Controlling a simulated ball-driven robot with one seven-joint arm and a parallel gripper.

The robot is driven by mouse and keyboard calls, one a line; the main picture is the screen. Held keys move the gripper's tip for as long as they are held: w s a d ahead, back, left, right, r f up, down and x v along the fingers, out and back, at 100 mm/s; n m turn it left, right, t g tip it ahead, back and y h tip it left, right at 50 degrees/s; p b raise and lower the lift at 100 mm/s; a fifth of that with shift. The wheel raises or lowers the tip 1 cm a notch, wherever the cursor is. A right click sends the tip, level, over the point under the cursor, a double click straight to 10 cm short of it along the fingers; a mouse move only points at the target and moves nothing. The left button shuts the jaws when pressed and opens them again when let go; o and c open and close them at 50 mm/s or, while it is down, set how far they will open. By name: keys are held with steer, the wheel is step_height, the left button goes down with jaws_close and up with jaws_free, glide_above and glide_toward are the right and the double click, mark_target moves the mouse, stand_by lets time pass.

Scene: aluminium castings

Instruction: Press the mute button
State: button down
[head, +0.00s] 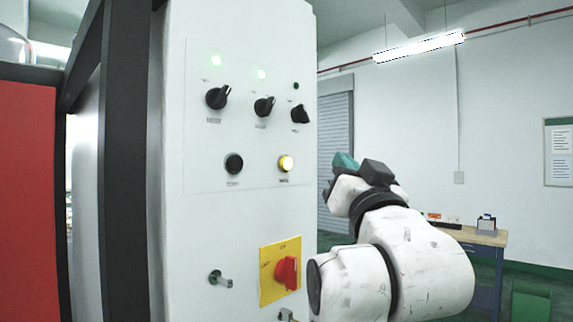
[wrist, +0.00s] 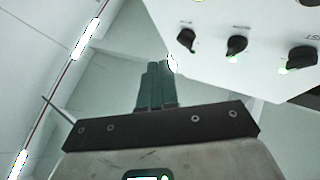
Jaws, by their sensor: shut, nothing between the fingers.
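A light grey control panel (head: 210,215) stands upright in the head view. My gripper (head: 345,161) is shut and empty, just right of the panel's right edge in this view, level with the yellow button. In the wrist view the teal fingers (wrist: 155,84) are together, beside the panel's corner. A small bright spot shows at their tips; I cannot tell whether it is the lit button.
Three black knobs (head: 264,106) sit above the buttons, under small lamps, two lit green. A red rotary switch (head: 286,273) on a yellow plate (head: 267,291) and a metal latch (head: 220,279) are below. A workbench (head: 470,237) stands far right. A dark post (head: 126,160) borders the panel's left.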

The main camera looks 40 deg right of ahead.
steer(key=w+b, duration=0.2)
steer(key=w, duration=0.6)
steer(key=shift+w+a, duration=0.15)
steer(key=shift+w, duration=0.25)
steer(key=shift+w, duration=0.15)
stand_by(1.7)
steer(key=shift+w, duration=0.25)
steer(key=shift+w, duration=0.45)
stand_by(0.9)
steer(key=shift+s, duration=0.85)
steer(key=shift+s+p, duration=0.7)
steer(key=shift+s, duration=1.85)
